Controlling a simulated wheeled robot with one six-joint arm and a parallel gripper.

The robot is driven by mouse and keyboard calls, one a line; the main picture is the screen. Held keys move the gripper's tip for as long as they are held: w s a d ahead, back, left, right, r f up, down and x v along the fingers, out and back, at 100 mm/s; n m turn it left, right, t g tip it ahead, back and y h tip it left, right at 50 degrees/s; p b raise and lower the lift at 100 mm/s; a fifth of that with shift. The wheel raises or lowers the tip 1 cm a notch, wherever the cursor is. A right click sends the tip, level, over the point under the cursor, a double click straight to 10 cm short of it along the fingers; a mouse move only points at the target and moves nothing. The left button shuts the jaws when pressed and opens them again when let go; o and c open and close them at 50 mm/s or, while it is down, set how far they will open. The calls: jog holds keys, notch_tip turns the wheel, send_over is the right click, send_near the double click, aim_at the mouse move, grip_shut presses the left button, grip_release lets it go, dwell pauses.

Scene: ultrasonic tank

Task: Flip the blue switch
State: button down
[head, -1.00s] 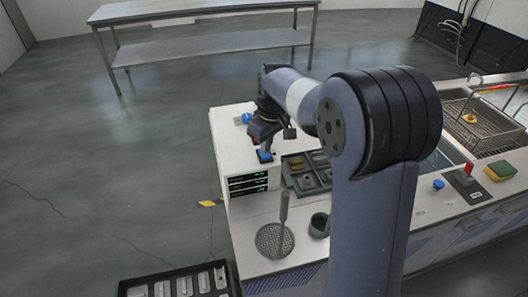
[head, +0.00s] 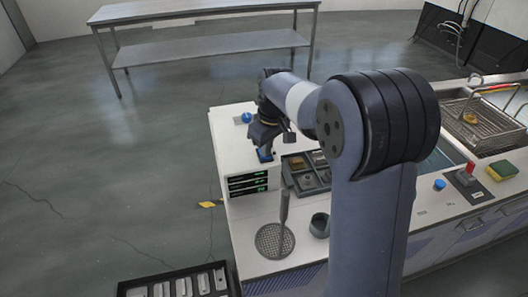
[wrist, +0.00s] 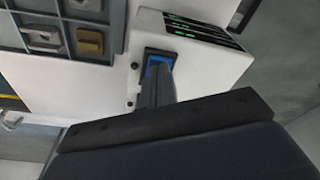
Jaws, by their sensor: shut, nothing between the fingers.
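The blue switch (head: 264,154) is a small blue rocker in a dark frame on top of the white control box (head: 240,160), near its front right edge. It also shows in the wrist view (wrist: 158,60), partly hidden behind my fingers. My gripper (head: 262,147) is shut and empty, pointing down at the switch. In the wrist view my closed fingertips (wrist: 158,72) overlap the blue rocker, at or very close to it; I cannot tell whether they touch.
A blue knob (head: 246,117) stands at the box's back. A grey compartment tray (head: 308,170) lies right of the box. A red switch (head: 467,171) and sponge (head: 502,171) are far right.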

notch_tip(320, 180, up, 7)
jog(key=p, duration=0.6)
dwell(0.3)
jog(key=shift+f, duration=0.2)
jog(key=shift+f+b, duration=2.95)
jog(key=shift+f, duration=0.35)
jog(key=shift+r, duration=0.1)
